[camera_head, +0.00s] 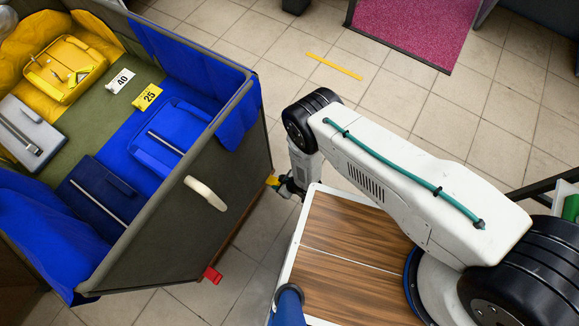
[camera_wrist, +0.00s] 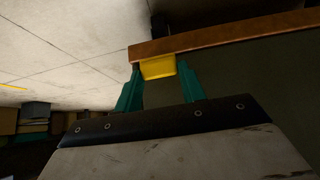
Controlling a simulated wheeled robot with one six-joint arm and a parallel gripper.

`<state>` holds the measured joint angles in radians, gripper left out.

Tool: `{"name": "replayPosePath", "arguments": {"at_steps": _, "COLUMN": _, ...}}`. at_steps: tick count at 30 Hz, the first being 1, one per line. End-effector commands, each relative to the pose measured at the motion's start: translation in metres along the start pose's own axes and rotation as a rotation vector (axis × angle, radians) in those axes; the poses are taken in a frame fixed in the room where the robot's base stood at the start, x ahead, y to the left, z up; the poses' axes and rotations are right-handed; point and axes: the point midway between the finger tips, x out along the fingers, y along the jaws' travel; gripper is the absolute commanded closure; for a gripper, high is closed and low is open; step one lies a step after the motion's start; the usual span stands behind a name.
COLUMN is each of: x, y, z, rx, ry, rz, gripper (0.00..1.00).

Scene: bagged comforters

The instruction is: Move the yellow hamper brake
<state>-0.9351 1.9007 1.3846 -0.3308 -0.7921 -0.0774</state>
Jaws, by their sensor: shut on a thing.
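The yellow hamper brake (camera_wrist: 157,67) sits at the edge of the hamper's brown base rail in the wrist view. My gripper (camera_wrist: 159,84) has its two green fingers on either side of the brake and is shut on it. In the head view, a small yellow bit of the brake (camera_head: 272,181) shows at the hamper's right lower corner, next to my gripper (camera_head: 284,186). My arm hides part of that area. The hamper (camera_head: 235,215) is a large grey fabric bin with blue lining over its rim.
A red brake (camera_head: 213,275) sticks out at the hamper's lower front edge. The hamper holds several bagged comforters, yellow, blue and grey, and tags marked 40 and 25. A pink mat (camera_head: 415,28) and a yellow floor strip (camera_head: 334,66) lie beyond, with clear tiles between.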

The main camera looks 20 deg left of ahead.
Motion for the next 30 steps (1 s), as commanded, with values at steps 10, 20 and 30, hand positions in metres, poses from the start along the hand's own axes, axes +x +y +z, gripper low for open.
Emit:
{"name": "replayPosePath", "arguments": {"at_steps": 10, "x": 0.0069, "y": -0.0093, "z": 0.0072, "rx": -0.013, "ry": 0.146, "rz": -0.013, "gripper": 1.00}}
{"name": "replayPosePath", "arguments": {"at_steps": 20, "x": 0.0067, "y": -0.0094, "z": 0.0070, "rx": -0.014, "ry": 0.155, "rz": -0.014, "gripper": 1.00}}
{"name": "replayPosePath", "arguments": {"at_steps": 30, "x": 0.0054, "y": -0.0071, "z": 0.0083, "rx": -0.010, "ry": 0.154, "rz": -0.010, "gripper": 0.38}}
